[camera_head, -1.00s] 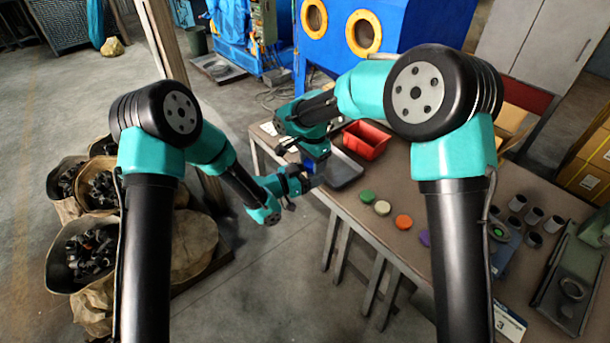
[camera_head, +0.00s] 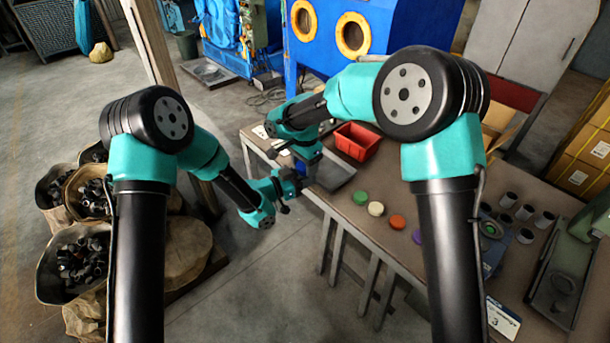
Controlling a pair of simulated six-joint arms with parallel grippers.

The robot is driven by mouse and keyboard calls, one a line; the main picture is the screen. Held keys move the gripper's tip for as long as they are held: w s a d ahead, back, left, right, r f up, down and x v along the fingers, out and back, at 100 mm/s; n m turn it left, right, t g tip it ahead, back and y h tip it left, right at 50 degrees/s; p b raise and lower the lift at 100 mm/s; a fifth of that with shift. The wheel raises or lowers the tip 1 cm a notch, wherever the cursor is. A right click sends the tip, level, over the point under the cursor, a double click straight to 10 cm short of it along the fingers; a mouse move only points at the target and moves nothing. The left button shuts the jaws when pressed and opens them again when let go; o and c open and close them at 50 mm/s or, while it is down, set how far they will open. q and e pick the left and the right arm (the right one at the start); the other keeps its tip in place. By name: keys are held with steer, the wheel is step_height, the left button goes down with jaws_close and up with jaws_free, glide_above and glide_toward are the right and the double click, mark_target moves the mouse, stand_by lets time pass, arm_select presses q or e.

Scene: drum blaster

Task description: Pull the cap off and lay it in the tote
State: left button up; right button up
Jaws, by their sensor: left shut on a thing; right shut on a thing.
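My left gripper (camera_head: 294,180) and my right gripper (camera_head: 306,163) meet at the table's near left edge, the right one just above the left. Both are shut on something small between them. The held part and its cap are mostly hidden by the grippers, so I cannot tell whether the cap is on or apart. A red open bin (camera_head: 346,145), which may be the tote, stands on the table just right of and behind the grippers. I see nothing inside it.
A grey tray (camera_head: 341,176) lies beside the grippers on the table (camera_head: 385,185). Green (camera_head: 360,198), white (camera_head: 376,208), orange (camera_head: 397,221) and purple (camera_head: 417,237) discs lie in a row. Several grey cylinders (camera_head: 525,212) stand right. Sacks of dark parts (camera_head: 83,255) stand on the floor left.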

steer(key=shift+r, duration=0.2)
steer(key=shift+r, duration=4.05)
